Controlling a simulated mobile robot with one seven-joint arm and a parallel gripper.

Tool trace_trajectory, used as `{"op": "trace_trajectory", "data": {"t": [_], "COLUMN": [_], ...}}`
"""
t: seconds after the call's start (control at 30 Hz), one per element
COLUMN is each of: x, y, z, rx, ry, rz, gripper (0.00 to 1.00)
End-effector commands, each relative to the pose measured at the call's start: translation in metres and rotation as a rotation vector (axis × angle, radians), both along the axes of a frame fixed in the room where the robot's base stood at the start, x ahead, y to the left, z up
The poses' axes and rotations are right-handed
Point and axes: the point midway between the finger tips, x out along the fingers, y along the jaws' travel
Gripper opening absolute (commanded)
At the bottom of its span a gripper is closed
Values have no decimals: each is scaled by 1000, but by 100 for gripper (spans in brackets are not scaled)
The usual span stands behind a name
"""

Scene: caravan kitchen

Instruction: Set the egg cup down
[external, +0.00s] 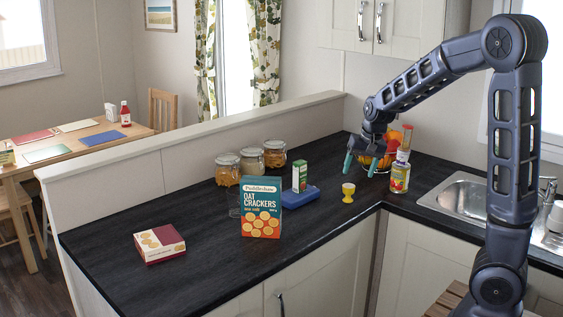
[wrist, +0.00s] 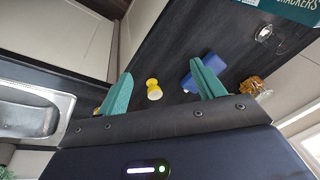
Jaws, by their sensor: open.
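The yellow egg cup (external: 348,193) stands upright on the dark worktop (external: 215,243), near its inner corner. It also shows in the wrist view (wrist: 154,90), between the two teal fingers as seen there. My gripper (external: 360,167) is open and empty, with its fingers apart and pointing down. It is above the worktop, up and a little to the right of the egg cup in the external view, and does not touch it. In the wrist view the open fingers (wrist: 160,70) frame bare worktop and the egg cup.
A blue case (external: 301,196) with a green-and-white carton (external: 300,177) lies left of the egg cup. An oat crackers box (external: 262,207) stands further left. A tin (external: 400,178) and a fruit bowl (external: 376,163) are by my gripper. Worktop in front of the case is clear.

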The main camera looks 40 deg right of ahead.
Motion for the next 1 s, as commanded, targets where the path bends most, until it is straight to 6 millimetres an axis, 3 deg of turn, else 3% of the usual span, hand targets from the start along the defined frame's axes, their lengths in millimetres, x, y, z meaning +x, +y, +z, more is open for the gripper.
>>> {"op": "trace_trajectory", "data": {"t": [0.3,0.6,1.0], "x": [58,103,125], "y": [-52,-98,-120], "z": [-46,-77,-89], "rx": [-93,-218,-290], "ry": [29,24,8], "rz": [-169,-297,-351], "gripper": [68,68,68]}}
